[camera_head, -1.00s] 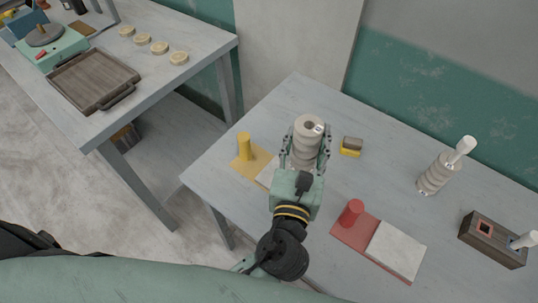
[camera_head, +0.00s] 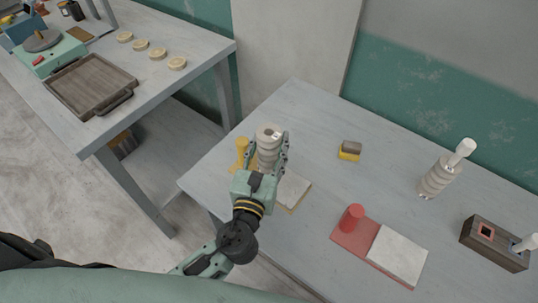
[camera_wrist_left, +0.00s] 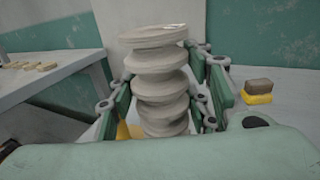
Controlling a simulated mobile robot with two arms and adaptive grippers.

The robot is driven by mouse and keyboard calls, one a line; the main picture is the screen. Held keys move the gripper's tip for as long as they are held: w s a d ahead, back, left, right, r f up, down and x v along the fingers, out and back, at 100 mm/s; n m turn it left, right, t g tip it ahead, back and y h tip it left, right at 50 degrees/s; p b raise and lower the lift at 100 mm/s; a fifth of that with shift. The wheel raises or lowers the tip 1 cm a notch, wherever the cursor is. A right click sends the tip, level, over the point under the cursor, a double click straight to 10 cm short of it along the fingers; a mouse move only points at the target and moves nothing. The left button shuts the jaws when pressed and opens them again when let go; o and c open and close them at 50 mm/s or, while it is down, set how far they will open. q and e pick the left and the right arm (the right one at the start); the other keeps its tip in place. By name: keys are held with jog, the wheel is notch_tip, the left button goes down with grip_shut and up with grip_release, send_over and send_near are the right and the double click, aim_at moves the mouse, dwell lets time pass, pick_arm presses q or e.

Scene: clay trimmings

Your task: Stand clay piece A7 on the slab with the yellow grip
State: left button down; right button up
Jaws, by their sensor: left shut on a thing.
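My left gripper (camera_head: 268,158) is shut on a ribbed, pale clay piece (camera_head: 268,139), which it holds upright. In the left wrist view the same clay piece (camera_wrist_left: 160,85) stands between the fingers; its lettering is too small to read. The slab with the yellow grip (camera_head: 241,152) is just left of and behind the held piece, partly hidden by it and the gripper. Its pale slab face (camera_head: 292,190) shows to the right of the gripper. I cannot tell whether the piece touches the board. My right gripper is not in view.
A board with a red grip (camera_head: 352,217) and a pale slab (camera_head: 397,254) lies to the right. A yellow-and-brown sponge (camera_head: 350,151) lies behind. The table's middle is clear.

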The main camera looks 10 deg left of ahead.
aim_at(266, 165)
pick_arm(q)
jog(key=shift+f+b, duration=0.4)
jog(key=shift+f, duration=1.35)
jog(key=c, duration=1.4)
grip_release()
jog(key=shift+f, duration=0.25)
jog(key=o, duration=0.5)
jog(key=shift+r, duration=0.1)
jog(key=shift+s, duration=0.15)
jog(key=shift+s+r+b, duration=0.1)
jog(key=shift+s+b, duration=1.35)
jog(key=shift+s, duration=4.45)
